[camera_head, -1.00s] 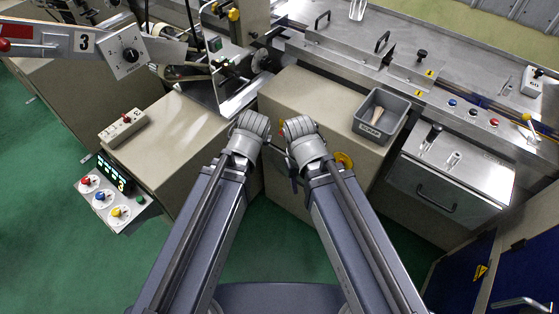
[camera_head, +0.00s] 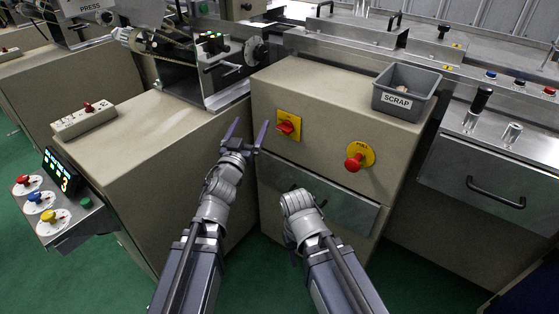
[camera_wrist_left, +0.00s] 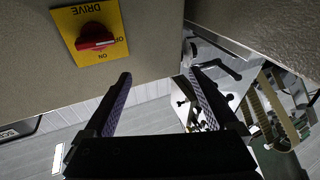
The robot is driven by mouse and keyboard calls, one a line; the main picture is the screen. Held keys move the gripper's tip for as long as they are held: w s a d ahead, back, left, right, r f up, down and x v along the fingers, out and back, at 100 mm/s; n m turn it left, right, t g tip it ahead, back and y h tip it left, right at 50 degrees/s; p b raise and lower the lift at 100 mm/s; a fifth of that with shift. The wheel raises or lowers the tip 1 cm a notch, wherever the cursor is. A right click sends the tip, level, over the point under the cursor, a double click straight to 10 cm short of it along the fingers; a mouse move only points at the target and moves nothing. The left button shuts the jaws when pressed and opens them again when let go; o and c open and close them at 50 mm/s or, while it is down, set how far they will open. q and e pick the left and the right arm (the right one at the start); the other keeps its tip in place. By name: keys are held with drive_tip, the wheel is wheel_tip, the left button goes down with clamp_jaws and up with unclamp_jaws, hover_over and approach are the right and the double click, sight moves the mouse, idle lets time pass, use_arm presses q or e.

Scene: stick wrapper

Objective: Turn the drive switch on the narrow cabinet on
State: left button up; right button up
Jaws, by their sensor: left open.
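The narrow cabinet (camera_head: 335,112) stands in front of me, its front face toward me. Its drive switch is a red knob (camera_head: 286,128) on a yellow plate (camera_head: 296,119) at the left of that face. In the left wrist view the knob (camera_wrist_left: 95,42) and the DRIVE label appear upside down; the knob's bar lies sideways, one end by the OFF mark. My left gripper (camera_head: 250,126) is open and empty, left of the switch and apart from it. Its two fingers also show in the left wrist view (camera_wrist_left: 160,90). My right gripper (camera_head: 298,199) is low before the cabinet; its fingers are hidden.
A red mushroom button (camera_head: 354,162) on a round yellow plate sits right of the switch. A drawer-like metal panel (camera_head: 340,208) is below. A grey SCRAP bin (camera_head: 405,92) stands on the cabinet top. Another beige cabinet (camera_head: 150,140) is at left, with a dial panel (camera_head: 45,205) beside it.

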sight(285, 129)
use_arm(q)
drive_tip(key=s+d+f+m+g+h+b, duration=0.1)
drive_tip(key=s+d+f+m+h+b, duration=0.3)
drive_tip(key=f+h+b, duration=0.3)
drive_tip(key=shift+m+g+h+b, duration=0.3)
drive_tip(key=shift+m+h+b, duration=0.3)
drive_tip(key=shift+b, duration=0.45)
use_arm(e)
wheel_tip(285, 129, down, 12)
drive_tip(key=shift+r, duration=0.2)
use_arm(q)
drive_tip(key=p+x, duration=0.3)
drive_tip(key=x, duration=0.4)
drive_tip(key=shift+w+d+r, duration=0.15)
drive_tip(key=shift+w, duration=0.05)
use_arm(e)
wheel_tip(285, 129, up, 3)
use_arm(q)
drive_tip(key=c, duration=1.4)
